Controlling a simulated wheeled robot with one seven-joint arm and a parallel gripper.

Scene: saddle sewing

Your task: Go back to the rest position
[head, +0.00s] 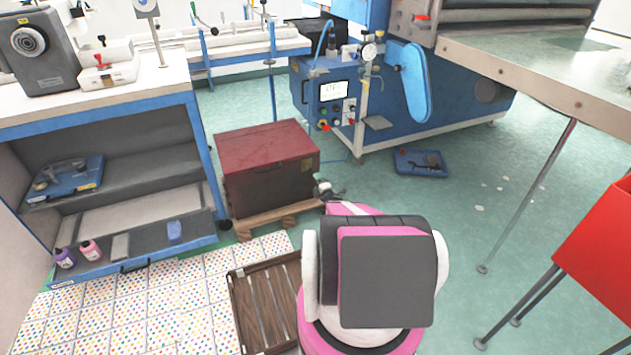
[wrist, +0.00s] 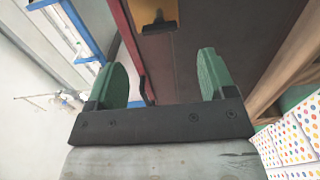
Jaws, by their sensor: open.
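My gripper shows in the wrist view (wrist: 162,85), with its two green fingertips spread apart and nothing between them. Beyond the fingers in that view is the dark red face of a chest (wrist: 215,50) with a yellowish latch plate near the top. In the head view my arm is folded low in front of me, and its end points at the red chest (head: 265,165). The fingers themselves are too small and partly hidden to make out in the head view.
The chest stands on a wooden pallet (head: 275,221). A slatted wooden crate (head: 264,308) lies on dotted tiles at left. A workbench with shelves (head: 120,205) is left, a blue machine (head: 335,105) behind, a red bin (head: 600,255) right. Green floor (head: 490,165) is mostly free at right.

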